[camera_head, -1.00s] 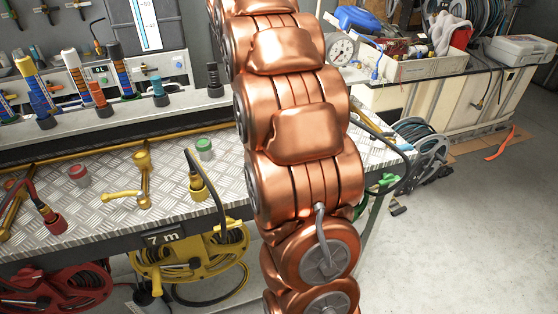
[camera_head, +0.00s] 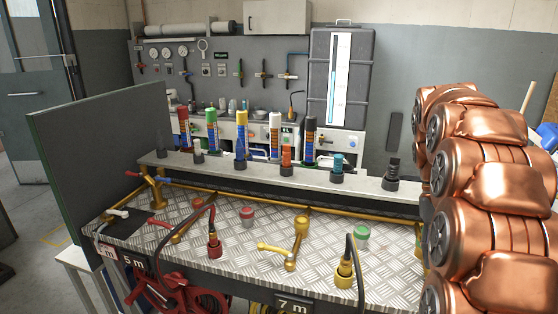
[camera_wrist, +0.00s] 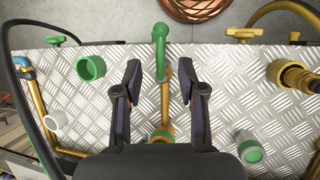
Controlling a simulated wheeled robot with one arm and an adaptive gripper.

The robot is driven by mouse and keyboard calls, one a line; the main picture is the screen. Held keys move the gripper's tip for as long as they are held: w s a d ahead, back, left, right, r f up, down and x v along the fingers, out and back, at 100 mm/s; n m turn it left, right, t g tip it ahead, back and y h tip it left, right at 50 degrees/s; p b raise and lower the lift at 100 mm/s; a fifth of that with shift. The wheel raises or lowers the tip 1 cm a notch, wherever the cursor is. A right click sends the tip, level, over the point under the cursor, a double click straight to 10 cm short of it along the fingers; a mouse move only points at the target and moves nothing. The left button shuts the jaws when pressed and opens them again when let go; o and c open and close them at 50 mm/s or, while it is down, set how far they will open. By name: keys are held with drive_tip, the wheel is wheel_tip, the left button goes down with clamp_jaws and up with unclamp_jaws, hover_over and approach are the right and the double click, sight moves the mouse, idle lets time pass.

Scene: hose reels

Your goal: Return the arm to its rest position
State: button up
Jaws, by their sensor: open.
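My copper arm (camera_head: 485,200) fills the right side of the head view, standing over the right end of the bench. My gripper (camera_wrist: 160,85) is not visible in the head view. In the wrist view its two dark fingers are spread apart with nothing held between them. Beyond and between them shows a brass pipe with a green lever (camera_wrist: 160,45) above the bench's tread-plate top (camera_wrist: 215,110). I cannot tell how high the fingers are above the plate.
In the head view a grey panel (camera_head: 100,150) stands at the bench's left end. Floor shows clear at far left.

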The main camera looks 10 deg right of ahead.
drive_tip(key=s+a+n+t+p, duration=0.1)
drive_tip(key=s+a+n, duration=0.15)
drive_tip(key=a, duration=0.45)
drive_tip(key=s+a+n+t+p, duration=0.1)
drive_tip(key=s+a, duration=0.3)
drive_tip(key=a, duration=0.3)
drive_tip(key=s+a+f+n+t+p, duration=0.1)
drive_tip(key=s+a+f, duration=0.3)
drive_tip(key=s+a, duration=0.6)
drive_tip(key=shift+s+f+n+p, duration=0.4)
drive_tip(key=shift+n+p, duration=0.25)
drive_tip(key=shift+p, duration=0.05)
drive_tip(key=shift+d, duration=0.1)
